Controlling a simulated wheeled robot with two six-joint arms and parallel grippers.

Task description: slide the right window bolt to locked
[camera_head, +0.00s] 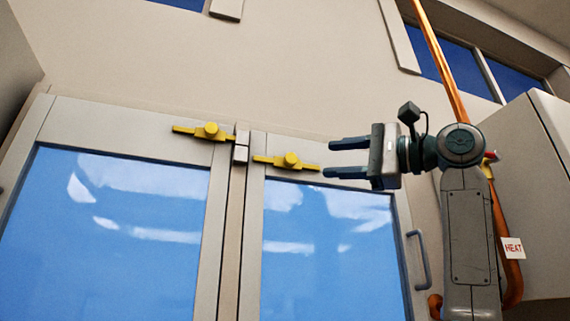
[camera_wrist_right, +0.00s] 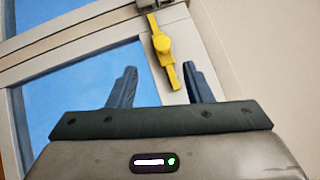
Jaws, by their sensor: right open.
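The right window bolt (camera_head: 290,160) is a yellow bar with a round knob, mounted on the top frame of the right window (camera_head: 325,225). It also shows in the right wrist view (camera_wrist_right: 161,44), beyond the fingertips. A grey block (camera_head: 241,146) sits between it and the yellow left bolt (camera_head: 208,131); a gap shows between the right bolt and this block. My right gripper (camera_head: 333,158) is open and empty, to the right of the right bolt, its fingers pointing left towards it. In the wrist view the bolt's near end appears between the two fingers' directions. My left gripper is not in view.
An orange pipe (camera_head: 441,58) with a HEAT tag (camera_head: 513,248) runs down behind my right arm. A grey cabinet (camera_head: 545,190) stands at the far right. A window handle (camera_head: 418,260) sticks out at the right frame. The wall above the bolts is clear.

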